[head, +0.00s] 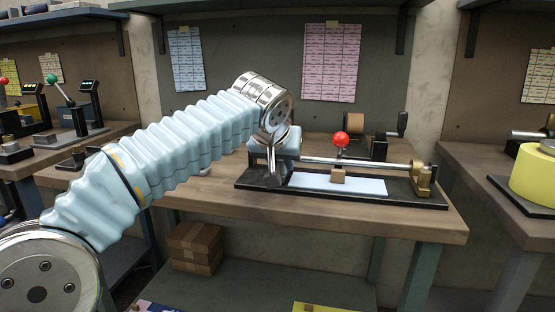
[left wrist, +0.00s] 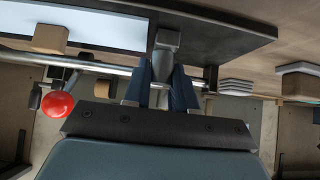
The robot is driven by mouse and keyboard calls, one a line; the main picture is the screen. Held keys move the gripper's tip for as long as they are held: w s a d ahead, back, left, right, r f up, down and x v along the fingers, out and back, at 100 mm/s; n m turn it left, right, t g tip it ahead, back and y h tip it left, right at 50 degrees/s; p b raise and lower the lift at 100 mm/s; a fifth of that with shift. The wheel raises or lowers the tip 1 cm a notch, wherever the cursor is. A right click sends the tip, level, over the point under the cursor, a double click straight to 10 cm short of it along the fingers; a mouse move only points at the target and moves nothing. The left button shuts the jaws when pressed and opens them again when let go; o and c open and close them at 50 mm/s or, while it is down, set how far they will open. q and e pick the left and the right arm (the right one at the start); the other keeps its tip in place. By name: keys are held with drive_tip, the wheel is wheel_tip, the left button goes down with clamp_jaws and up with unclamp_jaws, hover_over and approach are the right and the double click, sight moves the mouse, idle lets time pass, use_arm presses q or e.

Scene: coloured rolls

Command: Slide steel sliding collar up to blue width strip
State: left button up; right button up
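The steel sliding collar (left wrist: 162,67) is a grey piece on the steel rod, seen between my finger pads in the left wrist view. My left gripper (head: 275,181) is at the left end of the rod in the head view. Its dark blue fingers (left wrist: 160,88) flank the collar closely and appear shut on it. In the head view the gripper hides most of the collar. The pale blue strip (head: 360,187) lies flat on the black base, right of my gripper; part of it shows in the left wrist view (left wrist: 100,25). My right gripper is out of view.
A red ball knob (head: 341,139) stands above a tan block (head: 338,176) at the strip's middle. The black base (head: 410,198) sits on a wooden bench (head: 200,200). A yellow roll (head: 535,175) is at far right.

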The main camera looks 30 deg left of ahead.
use_arm(q)
drive_tip(key=o, duration=0.4)
drive_tip(key=p+v, duration=0.1)
drive_tip(key=v, duration=1.2)
drive_tip(key=shift+s+r+p, duration=0.25)
drive_tip(key=shift+r+p, duration=0.05)
drive_tip(key=shift+d, duration=0.1)
